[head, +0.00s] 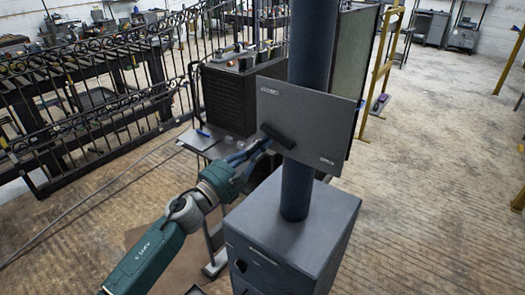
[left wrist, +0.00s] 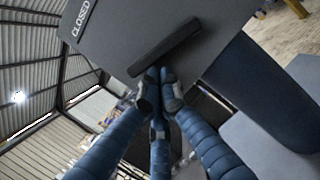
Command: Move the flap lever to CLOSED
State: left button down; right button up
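A dark grey flat plate (head: 315,115) is fixed to the dark blue column. It carries a small white label at its upper left and another at its lower right; in the left wrist view the word CLOSED (left wrist: 80,18) is readable. The flap lever (head: 279,136), a black bar, lies slanted across the plate's left part. In the left wrist view the lever (left wrist: 165,47) crosses just beyond my fingertips. My left gripper (head: 262,144) is at the lever; its blue fingers (left wrist: 160,88) are drawn together with nothing seen between them. Contact with the lever is unclear. My right gripper is out of view.
A dark ribbed box (head: 228,98) stands behind the plate on the left. A black ornate iron gate (head: 85,90) runs along the left. Yellow posts (head: 381,75) stand at the right. Open floor (head: 430,170) lies to the right.

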pick_arm(q)
notch_tip(320, 180, up, 3)
jog(key=m, duration=0.2)
jog(key=m+g, duration=0.1)
jog(key=m, duration=0.1)
jog(key=shift+f+m+g+h+b, duration=0.2)
jog(key=shift+m+g+h+b, duration=0.1)
jog(key=shift+b, duration=0.05)
jog(key=r+m, duration=0.1)
jog(key=m, duration=0.2)
jog(key=shift+s+d+r+g+p, duration=0.2)
jog(key=shift+r+g+p, duration=0.1)
jog(key=shift+r, duration=0.05)
jog(key=shift+s+d+r+m+g+p, duration=0.15)
jog(key=shift+r+m+p, duration=0.15)
jog(key=shift+m, duration=0.25)
jog(key=shift+s+d+r+m+g+p, duration=0.1)
jog(key=shift+r+m+g+p, duration=0.15)
jog(key=shift+m, duration=0.3)
jog(key=m, duration=0.1)
jog(key=d+r+m+p, duration=0.1)
jog(key=shift+s+r+m+p, duration=0.15)
jog(key=shift+s+m+p, duration=0.1)
jog(key=shift+m+p, duration=0.05)
jog(key=shift+s+d+r+m+g+p, duration=0.2)
jog(key=shift+m+g+p, duration=0.15)
jog(key=shift+m, duration=0.25)
jog(key=shift+s+d+r+p, duration=0.1)
jog(key=shift+s+d+p, duration=0.2)
jog(key=shift+p, duration=0.2)
